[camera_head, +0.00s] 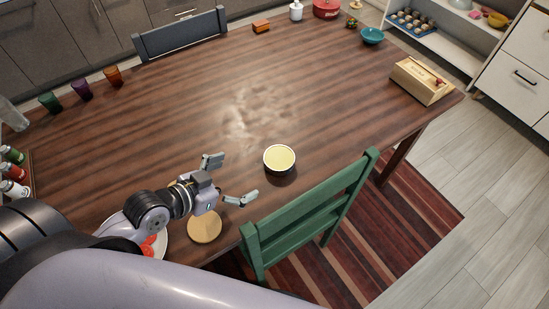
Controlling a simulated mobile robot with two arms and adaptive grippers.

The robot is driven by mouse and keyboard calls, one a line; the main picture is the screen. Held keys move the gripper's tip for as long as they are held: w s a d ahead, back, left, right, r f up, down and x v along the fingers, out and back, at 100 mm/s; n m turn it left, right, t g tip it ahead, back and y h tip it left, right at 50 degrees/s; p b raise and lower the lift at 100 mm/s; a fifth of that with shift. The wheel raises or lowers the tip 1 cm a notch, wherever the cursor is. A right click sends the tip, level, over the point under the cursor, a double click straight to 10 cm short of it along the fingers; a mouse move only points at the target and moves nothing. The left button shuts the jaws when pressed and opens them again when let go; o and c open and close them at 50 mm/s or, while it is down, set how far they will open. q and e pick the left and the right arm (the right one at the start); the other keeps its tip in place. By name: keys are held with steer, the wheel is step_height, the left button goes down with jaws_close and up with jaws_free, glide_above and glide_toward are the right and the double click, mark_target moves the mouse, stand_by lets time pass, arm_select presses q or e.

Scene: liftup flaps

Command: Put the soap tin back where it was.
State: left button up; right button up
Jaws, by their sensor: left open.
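A round dark tin with pale yellow contents (280,158), which looks like the soap tin, stands upright on the wooden table (180,110), near the edge by the green chair. My left gripper (233,179) is open and empty, to the left of the tin. Its two fingers point towards the tin and are apart from it. A round light-wood disc (204,228) lies on the table just below my left gripper. My right gripper is not in view.
A green chair (320,210) stands close by the tin at the table edge. A white plate with red pieces (160,244) is partly hidden by my arm. A wooden box (420,82) is at the right end. Small cups (82,90) stand at far left. The table middle is clear.

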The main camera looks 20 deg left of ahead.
mark_target(279, 157)
arm_select(q)
steer(key=p+x, duration=0.1)
steer(key=x, duration=1.6)
steer(key=shift+w, duration=0.35)
steer(key=shift+a, duration=0.1)
steer(key=shift+r, duration=0.15)
steer(key=c, duration=1.6)
